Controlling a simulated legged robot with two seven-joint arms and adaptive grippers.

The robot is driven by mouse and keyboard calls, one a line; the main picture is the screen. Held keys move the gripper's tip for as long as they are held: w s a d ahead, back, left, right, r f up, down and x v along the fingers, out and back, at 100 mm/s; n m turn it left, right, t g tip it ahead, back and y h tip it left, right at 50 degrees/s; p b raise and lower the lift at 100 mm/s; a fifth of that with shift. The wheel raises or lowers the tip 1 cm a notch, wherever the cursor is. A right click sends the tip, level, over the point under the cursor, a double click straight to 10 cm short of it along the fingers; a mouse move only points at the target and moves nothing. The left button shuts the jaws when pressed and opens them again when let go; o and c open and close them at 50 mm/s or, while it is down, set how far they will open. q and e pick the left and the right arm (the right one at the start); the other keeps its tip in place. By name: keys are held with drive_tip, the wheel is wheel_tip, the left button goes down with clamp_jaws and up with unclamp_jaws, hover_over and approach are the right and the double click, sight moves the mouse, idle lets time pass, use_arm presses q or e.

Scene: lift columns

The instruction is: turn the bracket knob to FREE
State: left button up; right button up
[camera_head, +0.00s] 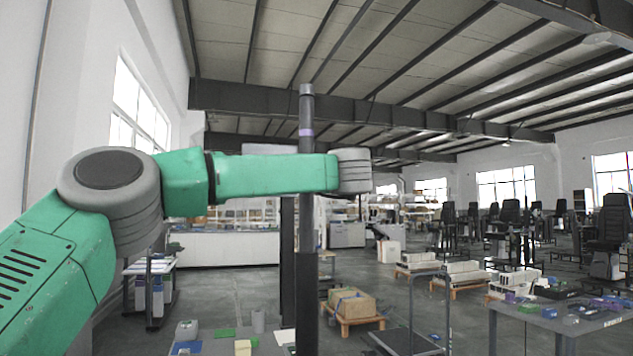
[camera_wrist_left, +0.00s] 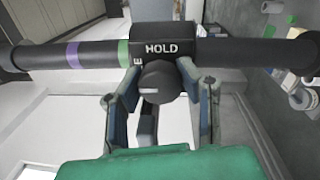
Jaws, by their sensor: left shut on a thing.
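In the left wrist view a black bracket (camera_wrist_left: 165,45) sits around a dark column (camera_wrist_left: 40,56) that runs across the picture. Its face reads HOLD, and a single letter E shows at its left edge, the rest cut off from sight. The round dark knob (camera_wrist_left: 157,83) is below the HOLD word, with a pale mark lying roughly level on it, left of its middle. My left gripper (camera_wrist_left: 159,78) has a finger on each side of the knob and is shut on it. In the head view the column (camera_head: 306,120) stands upright behind my green left arm, which hides the bracket and gripper.
The column has a purple band (camera_wrist_left: 73,54) and a green band (camera_wrist_left: 123,51) beside the bracket. A low table (camera_head: 215,346) with small items stands below. A cart (camera_head: 412,338) and a cardboard box (camera_head: 352,304) on a pallet stand to the right. A grey table (camera_head: 560,322) is at far right.

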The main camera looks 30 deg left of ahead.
use_arm(q)
drive_tip(key=shift+s+r, duration=0.1)
drive_tip(key=shift+r, duration=0.15)
drive_tip(key=o, duration=1.2)
drive_tip(key=shift+c, duration=0.2)
drive_tip(key=shift+s, duration=0.2)
drive_tip(key=shift+w, duration=0.1)
drive_tip(key=shift+d+f, duration=0.1)
drive_tip(key=shift+f, duration=0.05)
drive_tip(key=v, duration=1.2)
